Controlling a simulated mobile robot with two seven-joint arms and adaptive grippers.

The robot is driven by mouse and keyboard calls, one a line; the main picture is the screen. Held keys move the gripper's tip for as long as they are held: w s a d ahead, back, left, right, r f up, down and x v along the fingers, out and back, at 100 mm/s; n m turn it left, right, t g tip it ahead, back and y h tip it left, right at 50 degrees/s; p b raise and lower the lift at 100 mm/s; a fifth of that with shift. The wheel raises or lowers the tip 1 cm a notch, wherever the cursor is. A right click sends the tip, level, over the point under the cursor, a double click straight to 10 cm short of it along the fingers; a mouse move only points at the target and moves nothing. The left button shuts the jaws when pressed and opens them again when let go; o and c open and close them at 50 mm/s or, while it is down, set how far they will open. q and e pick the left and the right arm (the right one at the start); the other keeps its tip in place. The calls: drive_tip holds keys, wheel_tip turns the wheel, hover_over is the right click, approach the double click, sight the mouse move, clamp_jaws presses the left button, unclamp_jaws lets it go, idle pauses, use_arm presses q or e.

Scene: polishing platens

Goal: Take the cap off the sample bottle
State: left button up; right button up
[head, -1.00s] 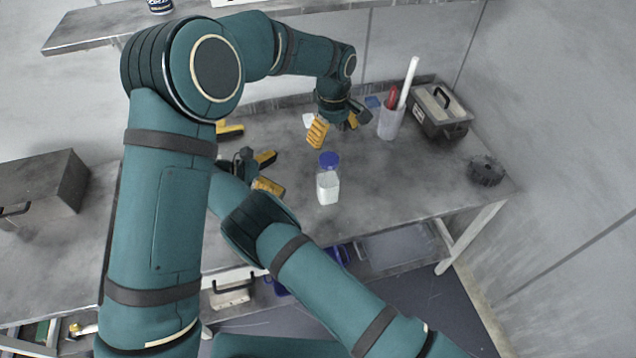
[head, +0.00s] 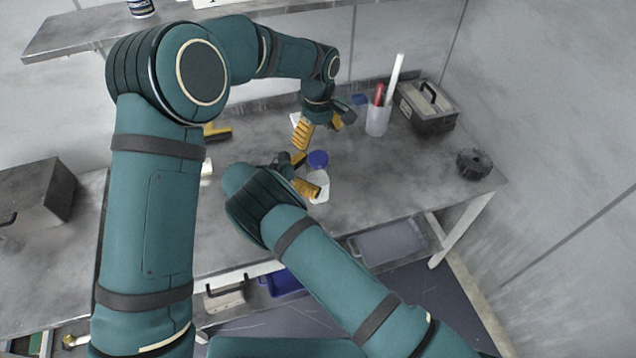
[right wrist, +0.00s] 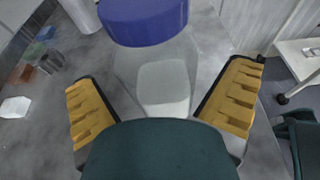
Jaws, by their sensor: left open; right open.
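The sample bottle (head: 319,187) stands upright on the workbench, clear-walled with white contents, and its blue cap (head: 318,159) is on top. In the right wrist view the bottle (right wrist: 163,85) and cap (right wrist: 145,20) are close, between the yellow fingers. My right gripper (head: 306,174) is open around the bottle's near side; in the right wrist view its fingers (right wrist: 160,108) stand apart from the bottle on both sides. My left gripper (head: 319,126) is open, pointing down behind the bottle and above the bench, apart from the cap.
A holder (head: 377,121) with a white rod and a red item stands at the back right, beside a grey toolbox (head: 427,108). A dark knobbed disc (head: 474,164) lies near the bench's right end. The bench (head: 410,180) between is clear.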

drive_tip(key=shift+w+d+f, duration=0.15)
drive_tip(key=shift+d, duration=0.3)
